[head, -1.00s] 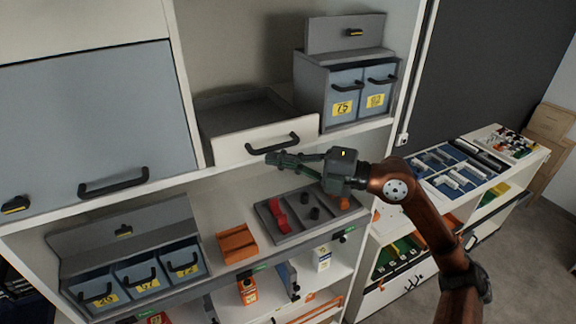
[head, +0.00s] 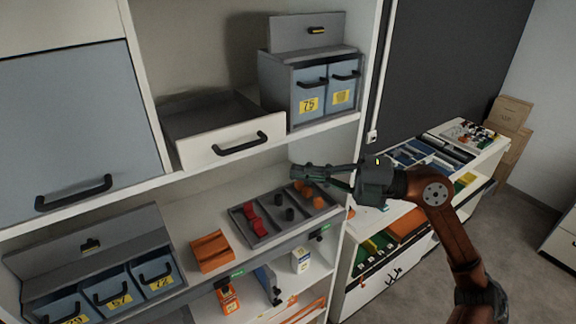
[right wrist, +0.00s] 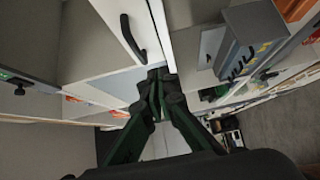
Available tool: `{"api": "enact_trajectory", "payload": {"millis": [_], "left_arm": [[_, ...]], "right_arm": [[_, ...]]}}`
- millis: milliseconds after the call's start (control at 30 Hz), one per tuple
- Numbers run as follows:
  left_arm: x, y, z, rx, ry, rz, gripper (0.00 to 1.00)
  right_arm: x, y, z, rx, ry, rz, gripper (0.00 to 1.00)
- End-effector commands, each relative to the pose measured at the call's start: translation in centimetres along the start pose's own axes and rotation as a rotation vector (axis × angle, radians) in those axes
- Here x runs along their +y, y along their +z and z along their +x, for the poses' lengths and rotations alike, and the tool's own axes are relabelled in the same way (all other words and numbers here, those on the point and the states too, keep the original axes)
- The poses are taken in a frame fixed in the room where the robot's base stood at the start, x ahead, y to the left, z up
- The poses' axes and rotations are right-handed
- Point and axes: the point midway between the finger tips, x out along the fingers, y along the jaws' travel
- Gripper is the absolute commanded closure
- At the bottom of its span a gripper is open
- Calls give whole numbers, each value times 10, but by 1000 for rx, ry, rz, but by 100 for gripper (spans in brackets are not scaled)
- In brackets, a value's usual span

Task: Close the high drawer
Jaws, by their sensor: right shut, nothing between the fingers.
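The high drawer (head: 224,144) has a white front with a black bar handle (head: 241,145) and a grey inside. It stands pulled out on the upper shelf, left of the grey unit with small blue drawers. My right gripper (head: 297,170) is shut and empty, pointing left, to the right of and below the drawer front in the head view. It does not touch the handle there. In the right wrist view the shut fingertips (right wrist: 158,75) are near a white panel with a black handle (right wrist: 132,36). My left gripper is not in view.
The grey unit with blue drawers (head: 310,90) stands right of the drawer. Below are an orange box (head: 211,251) and a grey tray (head: 262,236) with red and dark pieces. A low shelf unit stands at the right, and grey floor lies beyond it.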

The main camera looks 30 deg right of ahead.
Motion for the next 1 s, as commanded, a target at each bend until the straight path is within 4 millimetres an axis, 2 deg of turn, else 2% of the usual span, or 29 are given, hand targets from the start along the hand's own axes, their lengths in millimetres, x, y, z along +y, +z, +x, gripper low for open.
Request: {"api": "enact_trajectory", "payload": {"millis": [33, 133, 267, 367, 567, 900, 1000], "left_arm": [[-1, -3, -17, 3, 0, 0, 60], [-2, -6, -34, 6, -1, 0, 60], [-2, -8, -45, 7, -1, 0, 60], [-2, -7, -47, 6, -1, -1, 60], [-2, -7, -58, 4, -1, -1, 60], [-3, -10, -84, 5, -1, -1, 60], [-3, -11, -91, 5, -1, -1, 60]], "right_arm": [[9, 5, -5, -1, 0, 7, 100], [12, 13, -13, -1, 1, 7, 100], [11, 18, -20, -1, 2, 3, 100], [9, 19, -16, 0, 3, 1, 100], [10, 19, 13, 2, 3, -1, 100], [11, 18, 82, 3, 5, 0, 100], [11, 32, 92, 0, 6, 4, 100]]}}
